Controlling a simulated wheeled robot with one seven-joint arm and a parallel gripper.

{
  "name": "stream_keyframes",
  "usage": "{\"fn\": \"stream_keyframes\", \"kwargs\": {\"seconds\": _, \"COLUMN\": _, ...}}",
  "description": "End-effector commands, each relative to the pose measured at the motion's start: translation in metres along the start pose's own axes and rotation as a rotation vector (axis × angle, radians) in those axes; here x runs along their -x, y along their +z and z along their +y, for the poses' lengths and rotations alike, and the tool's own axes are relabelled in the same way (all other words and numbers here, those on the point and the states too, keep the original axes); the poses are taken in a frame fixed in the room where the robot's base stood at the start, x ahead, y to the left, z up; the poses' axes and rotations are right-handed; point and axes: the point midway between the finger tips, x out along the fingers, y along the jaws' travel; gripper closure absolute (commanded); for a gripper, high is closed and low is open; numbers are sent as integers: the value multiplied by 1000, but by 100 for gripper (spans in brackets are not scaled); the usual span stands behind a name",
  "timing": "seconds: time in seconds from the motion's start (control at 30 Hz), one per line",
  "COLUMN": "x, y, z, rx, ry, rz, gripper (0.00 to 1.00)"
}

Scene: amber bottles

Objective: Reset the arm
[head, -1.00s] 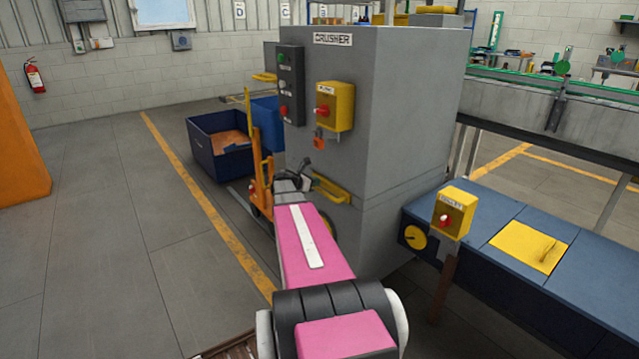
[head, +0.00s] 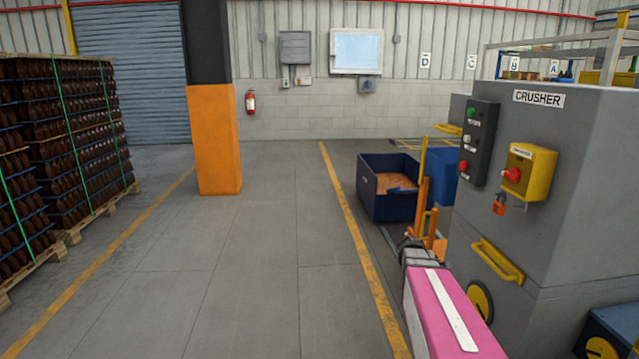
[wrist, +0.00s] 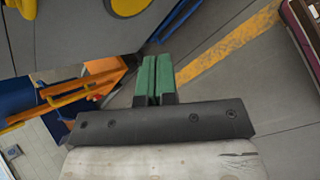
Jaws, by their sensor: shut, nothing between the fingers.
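My arm, pink with a white strip, reaches forward at the lower right of the head view, beside the grey crusher (head: 585,190). My gripper shows in the wrist view (wrist: 153,75) as two green fingers pressed together with nothing between them. In the head view its fingers are too small and hidden to make out. Below the fingers in the wrist view, the floor and part of a yellow line show.
The crusher carries a yellow switch box (head: 527,172) and yellow handle (head: 497,262). An orange pallet truck (head: 420,205) and navy bin (head: 388,190) stand beyond my arm. An orange pillar (head: 214,140) and bottle pallets (head: 60,150) are left. The middle floor is clear.

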Motion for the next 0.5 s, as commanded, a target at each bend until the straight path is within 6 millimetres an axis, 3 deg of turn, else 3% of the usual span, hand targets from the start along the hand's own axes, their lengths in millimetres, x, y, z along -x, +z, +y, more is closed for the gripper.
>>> {"fn": "stream_keyframes", "kwargs": {"seconds": 0.03, "x": 18, "y": -9, "z": -33, "rx": -100, "ry": -54, "rz": 63, "gripper": 100}}
{"fn": "stream_keyframes", "kwargs": {"seconds": 0.1, "x": 37, "y": -26, "z": -69, "rx": -254, "ry": -148, "rz": 140, "gripper": 100}}
{"fn": "stream_keyframes", "kwargs": {"seconds": 0.3, "x": 97, "y": -63, "z": -161, "rx": -637, "ry": -458, "rz": 270, "gripper": 100}}
{"fn": "stream_keyframes", "kwargs": {"seconds": 0.4, "x": 120, "y": -73, "z": -192, "rx": -768, "ry": -588, "rz": 287, "gripper": 100}}
{"fn": "stream_keyframes", "kwargs": {"seconds": 0.5, "x": 136, "y": -80, "z": -210, "rx": -849, "ry": -676, "rz": 289, "gripper": 100}}
